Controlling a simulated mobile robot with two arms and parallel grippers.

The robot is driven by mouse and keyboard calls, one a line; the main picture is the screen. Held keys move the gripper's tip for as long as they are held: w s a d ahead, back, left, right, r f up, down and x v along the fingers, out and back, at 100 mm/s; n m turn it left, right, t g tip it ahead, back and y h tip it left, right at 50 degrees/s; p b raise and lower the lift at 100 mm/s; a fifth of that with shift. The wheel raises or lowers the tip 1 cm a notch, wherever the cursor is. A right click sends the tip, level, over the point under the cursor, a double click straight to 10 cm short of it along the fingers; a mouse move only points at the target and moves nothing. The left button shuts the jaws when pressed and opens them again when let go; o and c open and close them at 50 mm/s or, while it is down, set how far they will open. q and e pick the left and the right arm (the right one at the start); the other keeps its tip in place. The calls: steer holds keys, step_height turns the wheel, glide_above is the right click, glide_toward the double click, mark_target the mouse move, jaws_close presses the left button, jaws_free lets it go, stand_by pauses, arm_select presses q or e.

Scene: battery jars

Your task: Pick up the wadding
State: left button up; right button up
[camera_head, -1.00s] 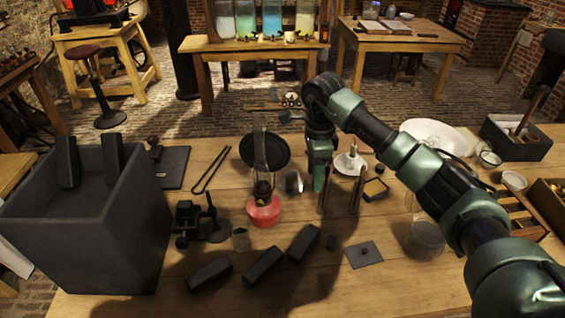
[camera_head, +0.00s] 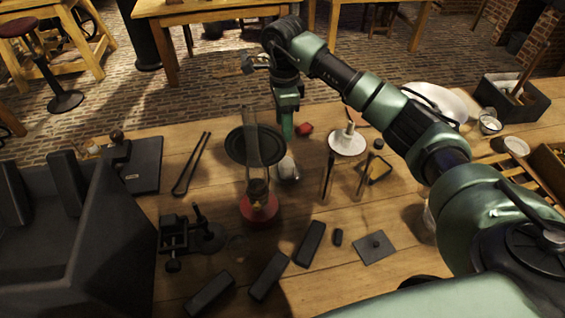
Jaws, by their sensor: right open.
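A small pale rounded lump (camera_head: 287,168), which may be the wadding, lies on the wooden table just right of the red-based lamp (camera_head: 259,208) with its tall glass chimney. My right gripper (camera_head: 287,132) points down just behind and above this lump in the picture. Its jaws are open, and a gap shows between its tip and the lump. I cannot tell its exact height over the table. My left gripper is not in view.
A black round dish (camera_head: 238,146) stands behind the lamp, close left of my gripper. A white dish (camera_head: 347,141), upright rods (camera_head: 327,178) and a small red thing (camera_head: 304,129) are to the right. Dark blocks (camera_head: 269,276) lie in front, and a large dark bin (camera_head: 95,235) is at left.

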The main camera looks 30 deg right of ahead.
steer(key=f, duration=0.1)
steer(key=b, duration=0.9)
glide_above(287, 161)
steer(key=f, duration=0.5)
steer(key=a+f, duration=0.1)
steer(key=f, duration=0.2)
steer(key=shift+s+f, duration=0.1)
steer(key=shift+f, duration=0.3)
steer(key=f, duration=0.2)
steer(key=f+p, duration=0.1)
steer(key=f, duration=0.2)
steer(key=d+f, duration=0.1)
steer(key=f, duration=0.1)
steer(key=shift+f, duration=0.2)
jaws_close()
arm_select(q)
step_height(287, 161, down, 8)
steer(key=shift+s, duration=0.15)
arm_select(e)
steer(key=shift+r, duration=0.1)
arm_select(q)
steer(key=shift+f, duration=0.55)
arm_select(e)
step_height(287, 161, up, 20)
